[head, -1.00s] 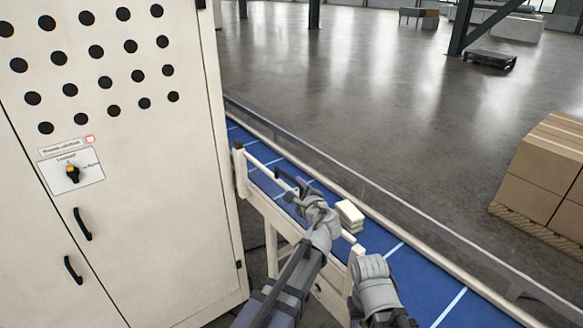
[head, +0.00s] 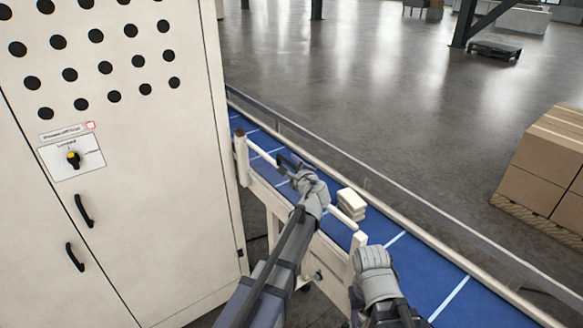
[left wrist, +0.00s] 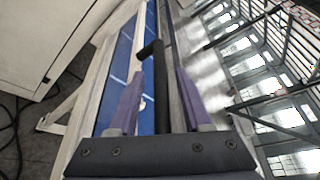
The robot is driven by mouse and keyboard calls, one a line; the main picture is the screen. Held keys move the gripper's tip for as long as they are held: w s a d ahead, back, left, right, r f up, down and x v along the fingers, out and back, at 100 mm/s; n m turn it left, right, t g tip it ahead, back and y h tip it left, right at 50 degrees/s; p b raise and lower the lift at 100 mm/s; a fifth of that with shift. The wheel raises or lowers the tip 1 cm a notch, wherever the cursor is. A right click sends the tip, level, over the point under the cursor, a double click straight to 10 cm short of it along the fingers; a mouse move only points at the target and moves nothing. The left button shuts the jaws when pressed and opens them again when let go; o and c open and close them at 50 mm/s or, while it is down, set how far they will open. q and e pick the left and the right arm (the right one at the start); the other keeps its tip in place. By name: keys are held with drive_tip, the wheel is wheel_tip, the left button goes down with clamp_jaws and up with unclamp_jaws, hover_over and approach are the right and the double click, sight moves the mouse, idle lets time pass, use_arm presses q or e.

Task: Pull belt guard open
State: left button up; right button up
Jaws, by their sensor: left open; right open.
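The belt guard (head: 336,216) is a cream rail between two posts along the near side of the blue conveyor belt (head: 437,281). A black handle (left wrist: 160,84) on it shows in the left wrist view. My left gripper (head: 290,163) is at the handle, near the rail's far end. In the left wrist view, the purple fingers of my left gripper (left wrist: 159,76) stand apart on either side of the handle; I cannot tell if they touch it. My right gripper (head: 374,262) is beside the near post, its fingertips hidden behind its grey wrist.
A cream cabinet (head: 150,210) with black handles and a yellow-black switch (head: 73,158) stands at left. Pale blocks (head: 351,204) are stacked on the belt. Cardboard boxes (head: 545,160) stand at right. The floor beyond the belt is open.

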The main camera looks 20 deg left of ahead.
use_arm(q)
drive_tip(key=shift+s, duration=0.1)
drive_tip(key=shift+c, duration=0.2)
clamp_jaws()
idle(1.0)
